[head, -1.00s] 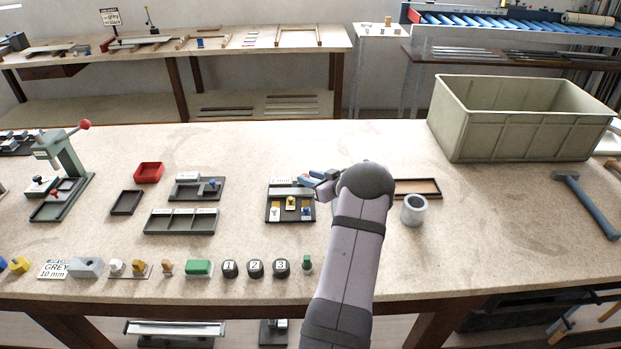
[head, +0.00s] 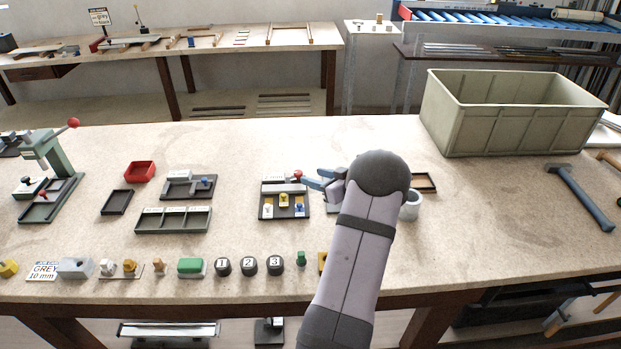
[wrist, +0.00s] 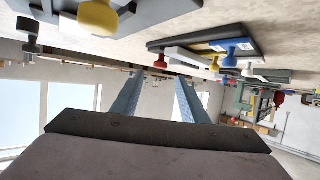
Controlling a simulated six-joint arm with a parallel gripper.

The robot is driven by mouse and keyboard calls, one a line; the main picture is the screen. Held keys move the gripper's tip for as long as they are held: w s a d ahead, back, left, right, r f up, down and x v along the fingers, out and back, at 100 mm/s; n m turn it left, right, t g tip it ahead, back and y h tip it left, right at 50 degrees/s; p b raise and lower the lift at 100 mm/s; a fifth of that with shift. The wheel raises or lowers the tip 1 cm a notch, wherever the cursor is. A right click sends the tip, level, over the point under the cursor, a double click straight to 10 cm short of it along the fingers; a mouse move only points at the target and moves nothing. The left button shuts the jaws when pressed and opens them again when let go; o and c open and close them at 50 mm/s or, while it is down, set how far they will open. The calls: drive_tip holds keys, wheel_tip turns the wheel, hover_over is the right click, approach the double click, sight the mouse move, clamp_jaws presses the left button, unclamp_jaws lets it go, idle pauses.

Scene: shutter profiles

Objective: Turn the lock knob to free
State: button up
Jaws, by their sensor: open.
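A dark fixture (head: 265,212) stands mid-bench in the head view, with yellow, white and blue knobs along its front. A red knob (head: 297,175) sits at its back right corner; it is likely the lock knob, but its markings are too small to read. My gripper (head: 313,179) is open and empty, just right of the red knob, its blue fingers pointing left towards it. In the wrist view a red knob (wrist: 160,62) shows ahead, between and beyond the fingertips (wrist: 160,78). I cannot tell any contact.
A grey cup (head: 411,207) and a wooden tray (head: 425,182) stand right of my gripper, partly behind my arm. A similar fixture (head: 176,190) and a compartment tray (head: 173,220) lie left. Numbered black knobs (head: 248,265) line the front. A large bin (head: 510,115) stands back right.

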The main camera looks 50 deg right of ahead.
sight(297, 173)
drive_tip(key=shift+s+r, duration=0.1)
drive_tip(key=shift+s, duration=0.25)
drive_tip(key=shift+w, duration=0.1)
